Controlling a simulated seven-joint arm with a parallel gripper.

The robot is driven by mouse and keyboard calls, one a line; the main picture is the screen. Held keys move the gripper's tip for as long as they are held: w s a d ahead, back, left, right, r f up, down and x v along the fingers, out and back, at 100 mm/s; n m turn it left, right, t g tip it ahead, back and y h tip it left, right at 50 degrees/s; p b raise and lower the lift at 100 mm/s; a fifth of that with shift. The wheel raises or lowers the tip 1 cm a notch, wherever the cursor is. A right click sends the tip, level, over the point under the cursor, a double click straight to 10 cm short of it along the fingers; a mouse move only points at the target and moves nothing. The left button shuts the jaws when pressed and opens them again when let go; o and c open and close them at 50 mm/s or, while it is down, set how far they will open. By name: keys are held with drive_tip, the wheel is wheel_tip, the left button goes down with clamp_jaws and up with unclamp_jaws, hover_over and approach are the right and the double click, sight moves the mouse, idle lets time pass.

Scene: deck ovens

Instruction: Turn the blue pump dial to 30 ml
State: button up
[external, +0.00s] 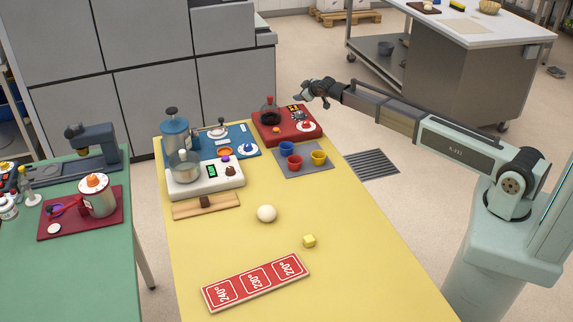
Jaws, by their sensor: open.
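The blue pump dial (248,148) is a small blue knob on a white disc, at the right front of a blue board (240,135). Its scale marks are too small to read, so I cannot tell its setting. A grey-blue canister (175,137) with a dark top knob stands at the board's left end. My gripper (301,97) is open and empty. In the picture it appears above and to the right of the dial, near the red board, and apart from the dial.
A red board (272,137) with a red knob (306,125) sits right of the blue board. A grey mat (292,170) holds cups. A white scale (217,183) with a pot stands in front. A white ball (267,213) and yellow cube (309,241) lie nearer on the yellow table.

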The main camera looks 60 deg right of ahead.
drive_tip(key=w+a+r+n, duration=0.1)
drive_tip(key=w+a+r, duration=0.25)
drive_tip(key=r, duration=0.25)
drive_tip(key=w+a+r, duration=0.2)
drive_tip(key=w+r, duration=0.2)
drive_tip(key=r, duration=0.2)
drive_tip(key=r+n+g+y, duration=0.2)
drive_tip(key=n+g+y, duration=0.4)
drive_tip(key=n+g, duration=0.3)
hover_over(248, 144)
drive_tip(key=m+g, duration=0.1)
wheel_tip(248, 144, down, 14)
drive_tip(key=shift+a+r, duration=0.15)
drive_tip(key=c, duration=1)
